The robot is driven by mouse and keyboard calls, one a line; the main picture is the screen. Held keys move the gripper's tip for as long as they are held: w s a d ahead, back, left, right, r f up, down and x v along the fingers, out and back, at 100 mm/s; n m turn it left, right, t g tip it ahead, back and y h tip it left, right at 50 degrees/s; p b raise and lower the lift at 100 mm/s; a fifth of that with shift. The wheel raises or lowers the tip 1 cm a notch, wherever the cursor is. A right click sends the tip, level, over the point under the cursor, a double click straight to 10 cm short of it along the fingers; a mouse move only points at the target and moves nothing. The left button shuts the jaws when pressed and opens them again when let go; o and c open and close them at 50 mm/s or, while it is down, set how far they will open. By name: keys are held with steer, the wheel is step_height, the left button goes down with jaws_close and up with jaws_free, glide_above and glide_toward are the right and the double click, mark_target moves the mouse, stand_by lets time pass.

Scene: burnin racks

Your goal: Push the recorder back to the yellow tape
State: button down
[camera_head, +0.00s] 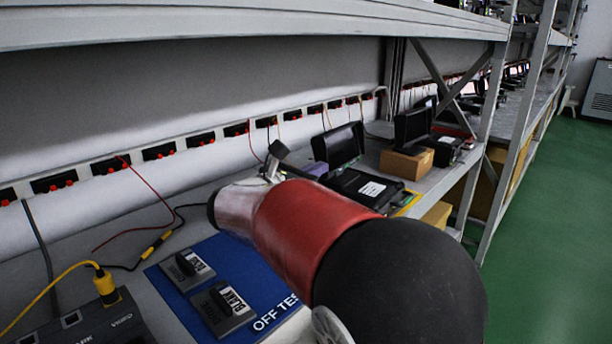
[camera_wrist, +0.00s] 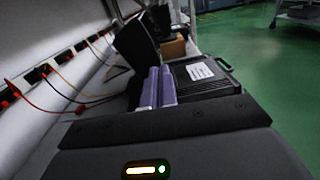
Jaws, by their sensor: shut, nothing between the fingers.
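The recorder looks to be the flat black case with a white label (camera_head: 366,189) on the bench right of my arm. It also shows in the wrist view (camera_wrist: 205,78), just right of my fingers. A strip of yellow tape (camera_head: 408,203) shows at its right, near the bench's front edge. My gripper (camera_wrist: 158,87) has purple fingers held together with nothing between them. The fingers are beside the case's left side; I cannot tell whether they touch it. In the head view my arm hides the case's near left part.
A black screen (camera_head: 338,145) stands behind the case. A cardboard box (camera_head: 406,164) with another screen is farther right. A blue mat (camera_head: 225,255) with two dark blocks lies at the left. Red cables hang from wall sockets (camera_head: 159,151). A shelf beam runs overhead.

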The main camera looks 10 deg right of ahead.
mark_target(337, 173)
steer(key=shift+d, duration=0.1)
steer(key=p+x, duration=0.2)
steer(key=x, duration=0.5)
steer(key=shift+d, duration=0.15)
